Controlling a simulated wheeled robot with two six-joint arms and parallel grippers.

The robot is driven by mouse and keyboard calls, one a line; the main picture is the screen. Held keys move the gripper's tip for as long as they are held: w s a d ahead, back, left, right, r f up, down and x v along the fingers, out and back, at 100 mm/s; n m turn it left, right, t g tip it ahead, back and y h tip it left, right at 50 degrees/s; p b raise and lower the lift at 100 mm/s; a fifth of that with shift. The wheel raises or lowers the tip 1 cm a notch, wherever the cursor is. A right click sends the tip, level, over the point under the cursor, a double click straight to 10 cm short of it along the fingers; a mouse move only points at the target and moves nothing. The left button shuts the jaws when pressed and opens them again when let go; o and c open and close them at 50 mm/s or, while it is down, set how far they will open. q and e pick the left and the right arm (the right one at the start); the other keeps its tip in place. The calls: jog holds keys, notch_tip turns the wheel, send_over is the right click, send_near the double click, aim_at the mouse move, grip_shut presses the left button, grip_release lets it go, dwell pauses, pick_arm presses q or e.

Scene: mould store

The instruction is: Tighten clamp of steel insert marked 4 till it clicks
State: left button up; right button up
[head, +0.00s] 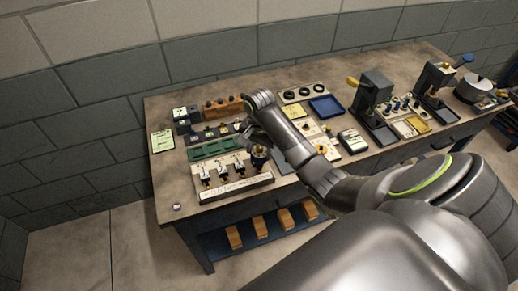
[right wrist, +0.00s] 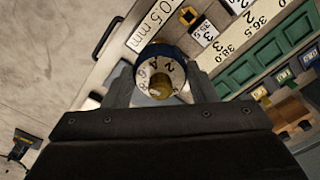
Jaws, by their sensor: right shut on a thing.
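My right gripper (right wrist: 162,82) is shut on a round dial knob (right wrist: 160,70) with a dark blue rim, a pale numbered face and a brass centre. One finger lies on each side of it. In the head view, the knob (head: 259,153) is under my right gripper at the right end of a pale rack (head: 228,188). Several black and white clamps (head: 222,171) stand along that rack to the left of the knob. Their markings are too small to read in the head view, so I cannot tell which insert is marked 4. My left gripper is not in view.
A green tray (head: 212,149) lies behind the rack, and it also shows in the wrist view (right wrist: 245,70). A "0.5 mm" label (right wrist: 150,25) lies beside the knob. Black presses (head: 372,97) stand farther right. The bench's left front corner (head: 172,192) is mostly bare.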

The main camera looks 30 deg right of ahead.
jog(key=shift+f, duration=0.95)
dwell(0.4)
jog(key=o, duration=0.5)
jog(key=c, duration=0.5)
jog(key=m, duration=0.3)
jog(key=shift+m, duration=0.4)
jog(key=shift+w+m, duration=0.1)
jog(key=shift+m, duration=1)
